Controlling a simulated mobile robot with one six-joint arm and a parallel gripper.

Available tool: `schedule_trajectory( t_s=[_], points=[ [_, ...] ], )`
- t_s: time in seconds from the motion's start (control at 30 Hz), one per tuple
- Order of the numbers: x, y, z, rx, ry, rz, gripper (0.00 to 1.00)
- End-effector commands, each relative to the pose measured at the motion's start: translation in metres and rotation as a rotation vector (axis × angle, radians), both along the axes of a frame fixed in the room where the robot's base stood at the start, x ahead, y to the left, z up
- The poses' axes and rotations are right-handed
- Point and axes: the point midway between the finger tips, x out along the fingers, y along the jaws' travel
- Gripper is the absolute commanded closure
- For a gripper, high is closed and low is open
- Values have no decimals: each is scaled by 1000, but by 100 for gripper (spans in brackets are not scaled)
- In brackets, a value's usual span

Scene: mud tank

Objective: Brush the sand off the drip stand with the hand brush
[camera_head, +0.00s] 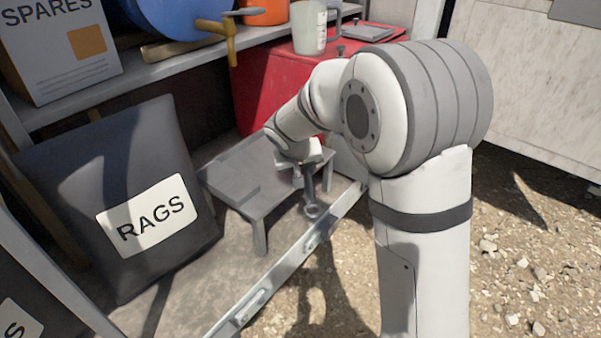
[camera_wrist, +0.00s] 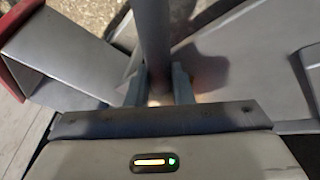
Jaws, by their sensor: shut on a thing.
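The drip stand (camera_head: 238,165) is a low grey table with short legs, standing on the ledge beside the rags bag. My gripper (camera_head: 306,170) is over its right end and points down. It is shut on a grey rod-like handle (camera_head: 310,194) with a ring at its lower end, which I take for the hand brush. In the wrist view, the handle (camera_wrist: 151,40) runs up between the two fingers (camera_wrist: 158,88). Bristles are not clearly visible. I cannot make out sand on the stand, and my arm hides part of its far right side.
A dark bag labelled RAGS (camera_head: 100,215) stands close left of the stand. A red box (camera_head: 275,85) is behind. A shelf above holds a SPARES box (camera_head: 60,45) and a blue drum with a yellow tap (camera_head: 232,45). A metal rail (camera_head: 290,262) edges the ledge; gravel lies right.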

Motion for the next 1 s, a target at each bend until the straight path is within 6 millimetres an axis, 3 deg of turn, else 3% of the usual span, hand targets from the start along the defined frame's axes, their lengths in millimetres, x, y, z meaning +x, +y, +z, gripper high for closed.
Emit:
schedule_trajectory(
  t_s=[0.6,1.0],
  points=[
    [28,-23,1,-1,1,-2,100],
    [16,-12,-1,0,-2,1,100]
  ],
)
